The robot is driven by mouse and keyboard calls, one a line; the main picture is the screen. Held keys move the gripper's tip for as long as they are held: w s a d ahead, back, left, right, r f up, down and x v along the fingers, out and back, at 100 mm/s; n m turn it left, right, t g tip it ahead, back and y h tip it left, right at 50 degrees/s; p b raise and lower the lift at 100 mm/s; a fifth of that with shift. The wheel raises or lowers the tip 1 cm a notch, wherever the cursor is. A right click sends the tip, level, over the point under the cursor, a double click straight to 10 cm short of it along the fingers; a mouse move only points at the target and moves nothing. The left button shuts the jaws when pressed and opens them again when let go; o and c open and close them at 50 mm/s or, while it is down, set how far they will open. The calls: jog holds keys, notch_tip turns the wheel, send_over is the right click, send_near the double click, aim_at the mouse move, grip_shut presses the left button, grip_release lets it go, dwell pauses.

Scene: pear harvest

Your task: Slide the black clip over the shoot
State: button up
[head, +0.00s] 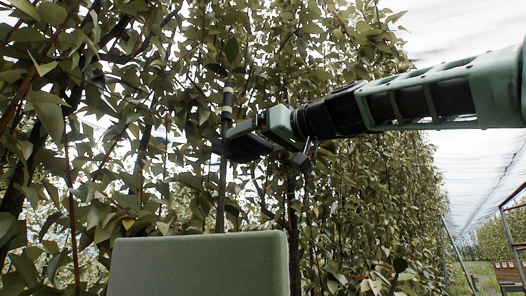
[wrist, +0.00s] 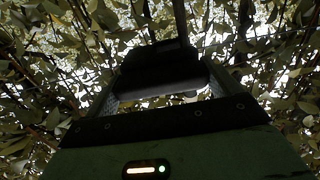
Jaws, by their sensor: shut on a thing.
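My gripper (head: 245,142) reaches in from the right in the head view and is shut on the black clip (head: 232,152). In the wrist view the clip (wrist: 160,54) is a dark block at the far end between the fingers. The shoot (head: 221,195) is a thin, dark, upright stem at the clip's left side, with a pale band above the gripper. In the wrist view a dark upright stem (wrist: 180,18) rises just beyond the clip. I cannot tell whether the clip is around the shoot or only beside it.
Dense pear foliage (head: 120,150) surrounds the gripper and hides much behind it. A pale green box-shaped surface (head: 200,265) is at the bottom of the head view. An open grassy lane (head: 468,270) and a rack (head: 510,270) lie at far right.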

jog(key=shift+s+a+f, duration=0.1)
jog(key=shift+s+a, duration=0.4)
jog(key=shift+s, duration=0.05)
jog(key=o, duration=1.1)
jog(key=shift+s, duration=0.1)
jog(key=shift+o, duration=0.2)
jog(key=shift+d, duration=0.1)
jog(key=b+v, duration=0.7)
jog(key=v, duration=1)
jog(key=shift+s, duration=0.1)
